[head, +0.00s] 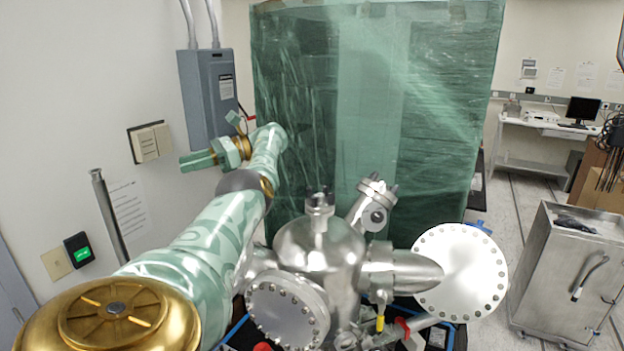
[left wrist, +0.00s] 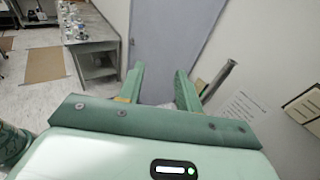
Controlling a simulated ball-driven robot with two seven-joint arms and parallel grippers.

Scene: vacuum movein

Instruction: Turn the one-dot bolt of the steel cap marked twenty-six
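A steel vacuum chamber (head: 320,248) stands at the lower middle of the head view. It bears a round bolted cap at the front left (head: 285,312) and a larger bolted cap on the right (head: 460,272). A smaller capped port (head: 374,190) tilts up at the back. I cannot read any number or make out bolt dots. My left gripper (head: 207,142) is raised beyond and left of the chamber, clear of it. In the left wrist view its two fingers (left wrist: 159,78) are apart with nothing between them. My right gripper is not visible.
A large green film-wrapped block (head: 370,105) stands behind the chamber. A grey electrical box (head: 208,95) and a switch plate (head: 150,142) are on the left wall near my left gripper. A steel cabinet (head: 562,275) stands at right, with open floor between.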

